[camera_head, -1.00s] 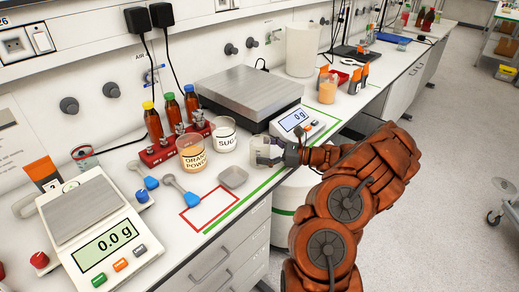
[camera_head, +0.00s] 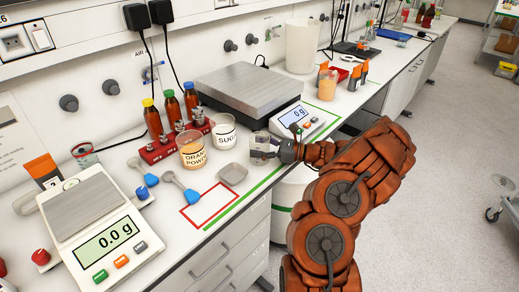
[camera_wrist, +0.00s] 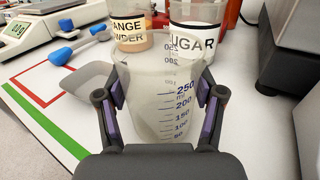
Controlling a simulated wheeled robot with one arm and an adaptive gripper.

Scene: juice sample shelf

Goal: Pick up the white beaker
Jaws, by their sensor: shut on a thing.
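The white beaker (camera_wrist: 158,100), translucent with blue volume marks, stands upright between the two fingers of my gripper (camera_wrist: 160,105) in the wrist view. The fingers' purple pads press on it from both sides. In the head view the beaker (camera_head: 259,144) is small and partly hidden by my gripper (camera_head: 277,150), which reaches it from the right. It is beside the sugar container and in front of the large scale. I cannot tell whether its base touches the bench.
The sugar container (camera_head: 224,138) and orange powder container (camera_head: 192,155) stand just left of the beaker. A grey weighing dish (camera_head: 233,174) and blue-handled scoops lie nearby. The large scale (camera_head: 250,92) is behind, its display (camera_head: 297,117) close to my gripper. The red-outlined area (camera_head: 208,206) is empty.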

